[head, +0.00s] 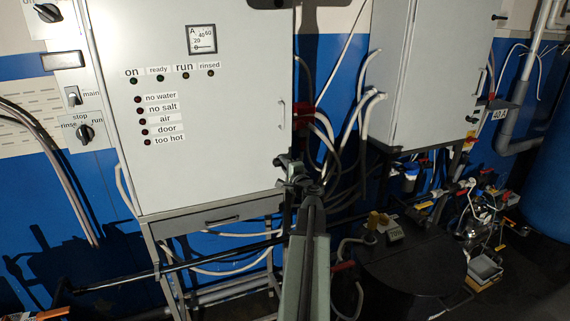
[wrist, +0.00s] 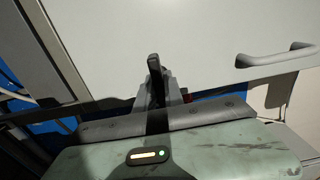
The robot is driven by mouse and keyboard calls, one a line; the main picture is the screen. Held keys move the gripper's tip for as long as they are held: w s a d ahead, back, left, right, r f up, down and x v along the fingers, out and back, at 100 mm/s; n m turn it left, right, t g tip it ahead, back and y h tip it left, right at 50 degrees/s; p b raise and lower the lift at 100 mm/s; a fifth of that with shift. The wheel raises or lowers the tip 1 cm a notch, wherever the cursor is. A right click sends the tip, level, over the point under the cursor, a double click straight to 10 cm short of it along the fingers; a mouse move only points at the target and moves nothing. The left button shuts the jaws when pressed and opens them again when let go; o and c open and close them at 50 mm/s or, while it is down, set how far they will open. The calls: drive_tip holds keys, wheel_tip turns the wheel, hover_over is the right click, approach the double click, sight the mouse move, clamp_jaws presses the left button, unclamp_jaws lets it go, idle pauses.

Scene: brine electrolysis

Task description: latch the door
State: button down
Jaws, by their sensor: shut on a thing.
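The door (head: 225,110) is the pale grey front of the left cabinet, with a meter, lamps and labels. It looks flush with the cabinet, but I cannot tell whether it is fully closed. Its handle (head: 281,115) is on the right side and also shows in the wrist view (wrist: 275,57). My gripper (head: 297,178) is at the door's lower right edge, below the handle. In the wrist view my gripper (wrist: 156,92) is shut on a small dark upright piece (wrist: 154,65), apparently the latch lever. The jaws hide its lower part.
A second grey cabinet (head: 430,70) stands to the right, with cables hanging between the two. A drawer (head: 222,220) and metal frame are below the door. A dark tank (head: 415,265) stands at lower right, with pipes and small fittings (head: 480,215) behind it.

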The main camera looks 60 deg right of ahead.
idle(0.4)
drive_tip(key=c, duration=1.4)
unclamp_jaws()
drive_tip(key=shift+c, duration=0.2)
drive_tip(key=v, duration=0.7)
drive_tip(key=shift+s+a, duration=0.2)
drive_tip(key=shift+s, duration=0.15)
